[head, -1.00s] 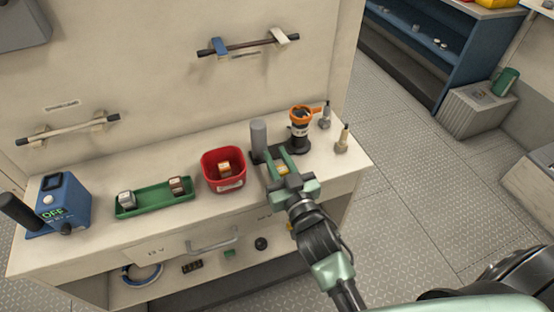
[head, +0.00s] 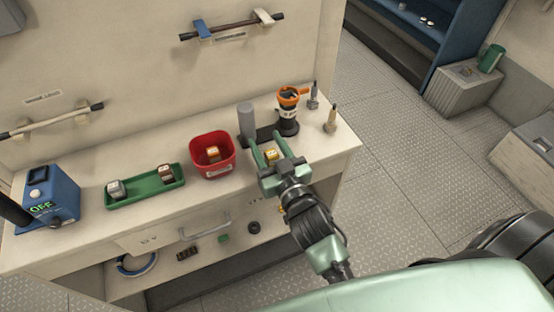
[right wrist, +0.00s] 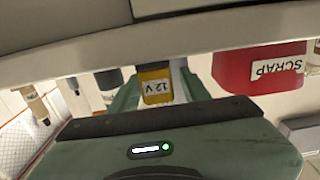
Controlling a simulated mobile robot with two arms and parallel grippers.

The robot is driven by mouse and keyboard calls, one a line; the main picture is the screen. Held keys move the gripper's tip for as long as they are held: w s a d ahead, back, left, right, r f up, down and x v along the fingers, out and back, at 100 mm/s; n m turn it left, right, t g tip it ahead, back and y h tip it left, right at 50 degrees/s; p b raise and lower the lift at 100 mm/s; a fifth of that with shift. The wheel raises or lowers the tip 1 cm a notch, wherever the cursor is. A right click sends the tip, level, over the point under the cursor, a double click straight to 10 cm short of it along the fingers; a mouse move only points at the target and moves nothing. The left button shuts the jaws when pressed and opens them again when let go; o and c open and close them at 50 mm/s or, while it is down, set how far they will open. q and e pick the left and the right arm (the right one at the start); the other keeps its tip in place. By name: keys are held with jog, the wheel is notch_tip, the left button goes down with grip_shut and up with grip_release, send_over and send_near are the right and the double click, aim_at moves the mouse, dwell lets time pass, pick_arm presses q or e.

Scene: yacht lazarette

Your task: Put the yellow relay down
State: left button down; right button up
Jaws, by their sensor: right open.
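The yellow relay (head: 271,154) is at the bench top, right of the red bin, between the fingers of my right gripper (head: 269,148). In the right wrist view the relay (right wrist: 156,86) shows a white label reading "12 V". My right gripper is open around the relay, with a finger on each side. The relay's lower contact with the bench is hard to see. My left gripper is out of view.
The red bin (head: 232,163) marked SCRAP holds an orange-brown block (head: 213,153). A green tray (head: 146,190) with two blocks is further left. A grey cylinder (head: 246,121) and an orange-topped black item (head: 288,115) stand close behind the gripper. The bench's front right corner is clear.

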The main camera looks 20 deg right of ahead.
aim_at(274, 158)
jog(key=s+b, duration=0.1)
jog(key=s, duration=0.8)
jog(key=shift+s+d+f+b, duration=0.1)
jog(key=shift+s+d+b, duration=0.05)
jog(key=shift+s+b, duration=0.25)
jog(key=s+a+f+n+g, duration=0.1)
jog(key=s+f+g, duration=0.2)
jog(key=f, duration=0.9)
jog(key=s+a+f+g+y, duration=0.1)
jog(key=s+f+g, duration=0.1)
jog(key=f, duration=0.9)
jog(key=s+a+f+n+g, duration=0.1)
jog(key=s+f+g, duration=0.2)
jog(key=f, duration=0.9)
jog(key=s+d+f+g, duration=0.4)
jog(key=s+d+f, duration=0.1)
jog(key=s+f, duration=0.6)
jog(key=s+d+f+g+h, duration=0.1)
jog(key=s+d+f+g, duration=0.4)
jog(key=s+f, duration=0.6)
jog(key=s, duration=0.3)
jog(key=shift+s+f+h, duration=0.15)
jog(key=shift+s+h, duration=0.05)
jog(key=shift+h, duration=0.1)
